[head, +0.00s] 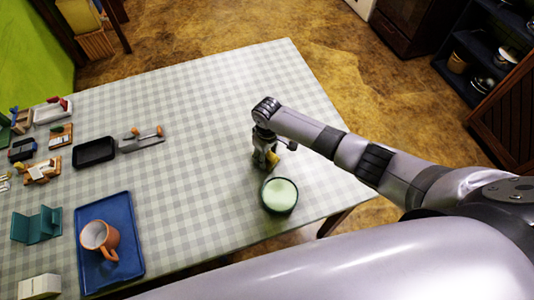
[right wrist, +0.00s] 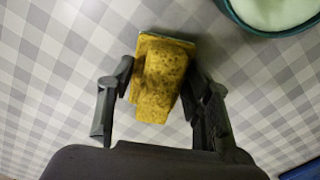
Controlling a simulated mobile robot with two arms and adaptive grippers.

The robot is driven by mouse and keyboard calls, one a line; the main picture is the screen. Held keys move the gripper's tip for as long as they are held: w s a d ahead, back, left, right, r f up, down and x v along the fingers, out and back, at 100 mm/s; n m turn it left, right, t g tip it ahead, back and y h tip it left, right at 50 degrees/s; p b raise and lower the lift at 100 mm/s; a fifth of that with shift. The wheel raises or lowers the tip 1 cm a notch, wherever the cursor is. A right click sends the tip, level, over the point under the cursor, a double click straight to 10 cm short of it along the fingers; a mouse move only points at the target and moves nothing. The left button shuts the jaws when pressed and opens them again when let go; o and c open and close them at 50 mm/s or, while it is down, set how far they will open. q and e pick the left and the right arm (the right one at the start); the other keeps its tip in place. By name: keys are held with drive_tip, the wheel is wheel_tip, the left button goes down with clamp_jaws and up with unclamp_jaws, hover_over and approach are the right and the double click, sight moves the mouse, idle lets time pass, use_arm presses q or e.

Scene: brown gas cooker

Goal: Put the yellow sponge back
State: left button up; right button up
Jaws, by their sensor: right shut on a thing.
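The yellow sponge (right wrist: 160,78) is in my right gripper (right wrist: 159,88) in the right wrist view. It has dark stains and a thin dark bluish edge at its far end. The fingers are shut on its two sides. In the head view my right gripper (head: 265,158) points down over the table's right part, and a small bit of the sponge (head: 273,158) shows beside the fingers. I cannot tell whether the sponge touches the cloth. A dark green bowl (head: 294,204) with pale green contents stands close by, nearer to me. My left gripper is not in view.
The checked table (head: 215,120) is clear in its middle. On the left are a blue tray (head: 123,259) with an orange mug (head: 100,238), a teal stand (head: 37,225), a black tray (head: 95,152), a grey holder (head: 141,140) and several small items. The table's right edge is near the gripper.

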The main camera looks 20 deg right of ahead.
drive_tip(key=shift+f+b, duration=0.45)
drive_tip(key=shift+f, duration=0.35)
drive_tip(key=o, duration=1.3)
drive_tip(key=shift+c, duration=0.2)
drive_tip(key=shift+r, duration=0.1)
wheel_tip(320, 180, up, 12)
drive_tip(key=shift+f, duration=0.1)
drive_tip(key=shift+s, duration=0.15)
